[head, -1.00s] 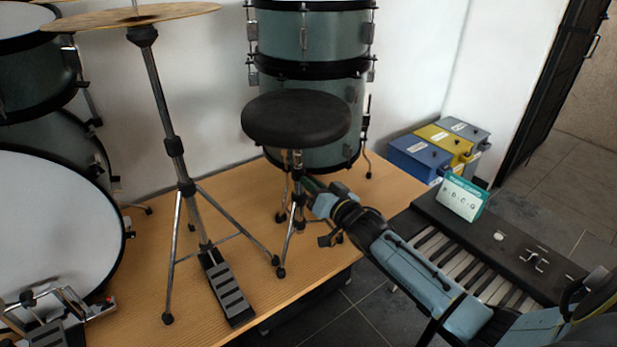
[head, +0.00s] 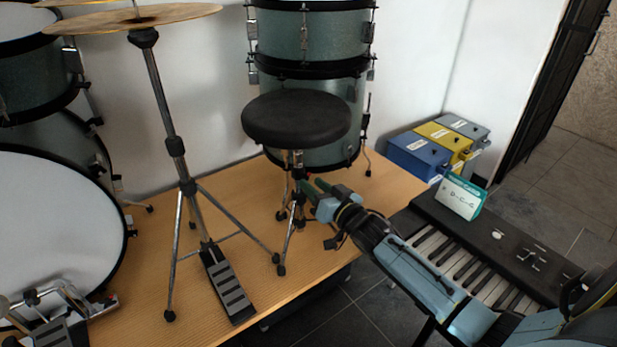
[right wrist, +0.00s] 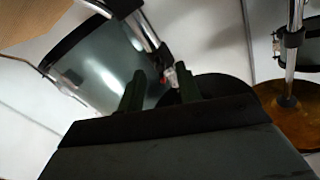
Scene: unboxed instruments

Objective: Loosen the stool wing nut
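The stool has a round black seat (head: 297,118) on a chrome post with tripod legs, standing on the wooden platform. My right gripper (head: 313,184) is beside the post, just below the seat, pointing at it from the right. In the right wrist view its two dark green fingers (right wrist: 160,88) are apart and nothing is held. The post (right wrist: 145,28) slants in from the top there. The wing nut cannot be made out in the head view. My left gripper is not in view.
A cymbal stand (head: 173,145) with a pedal (head: 228,287) stands left of the stool. Drums (head: 312,35) are close behind the stool. A keyboard (head: 470,250) lies under my right arm, with a small teal box (head: 461,197) on it. Bare platform lies in front.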

